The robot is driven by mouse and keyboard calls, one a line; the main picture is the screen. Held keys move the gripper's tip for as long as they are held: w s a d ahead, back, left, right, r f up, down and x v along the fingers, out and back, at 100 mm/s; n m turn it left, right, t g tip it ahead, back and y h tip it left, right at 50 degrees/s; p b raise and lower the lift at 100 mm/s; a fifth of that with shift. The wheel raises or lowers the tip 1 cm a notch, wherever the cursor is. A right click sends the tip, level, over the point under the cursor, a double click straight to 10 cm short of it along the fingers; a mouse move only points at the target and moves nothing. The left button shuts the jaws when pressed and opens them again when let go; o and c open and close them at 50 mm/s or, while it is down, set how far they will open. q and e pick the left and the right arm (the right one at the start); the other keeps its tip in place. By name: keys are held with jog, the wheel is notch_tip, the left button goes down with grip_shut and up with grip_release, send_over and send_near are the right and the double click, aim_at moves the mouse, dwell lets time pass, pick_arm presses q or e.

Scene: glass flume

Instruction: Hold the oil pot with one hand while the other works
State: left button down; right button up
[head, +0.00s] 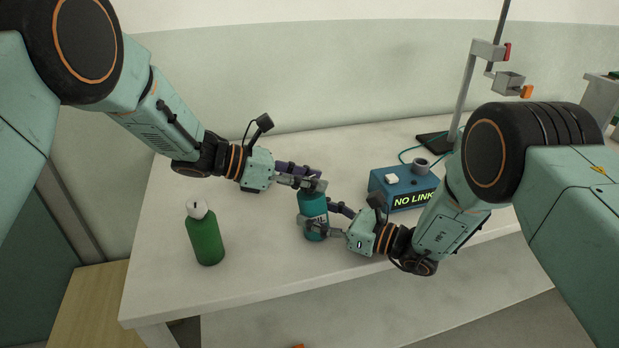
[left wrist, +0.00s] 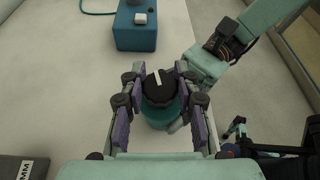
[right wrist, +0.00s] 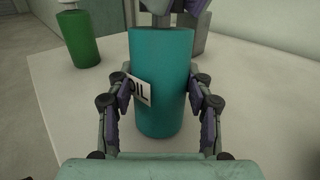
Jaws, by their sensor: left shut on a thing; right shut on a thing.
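The oil pot is a teal cylinder (head: 313,205) with a white label, upright on the white table; it fills the middle of the right wrist view (right wrist: 162,80). Its dark cap with a white stripe shows in the left wrist view (left wrist: 159,86). My left gripper (head: 312,184) is shut on the cap from above left; its fingers flank the cap in the left wrist view (left wrist: 160,95). My right gripper (head: 318,226) is shut on the pot's body from the right, lower down. The fingers hide part of the cap and body in the head view.
A green bottle with a white top (head: 205,235) stands to the left on the table (head: 270,262). A blue box reading "NO LINK" (head: 403,188) stands to the right, with a cable. A grey stand (head: 463,95) is behind it. The table's front edge is near the pot.

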pick_arm(q)
jog(key=shift+r+t, duration=0.1)
jog(key=shift+t, duration=0.2)
jog(key=n+t, duration=0.1)
jog(key=n+t+y, duration=0.1)
jog(key=n, duration=0.1)
jog(key=shift+d+n+t+y, duration=0.15)
jog(key=shift+n+t+y, duration=1.15)
jog(key=shift+n, duration=0.2)
jog(key=c, duration=1)
grip_release()
jog(key=shift+o, duration=0.2)
jog(key=shift+a, duration=0.2)
jog(key=v, duration=1.2)
jog(key=shift+d, duration=0.15)
jog(key=shift+s, duration=0.1)
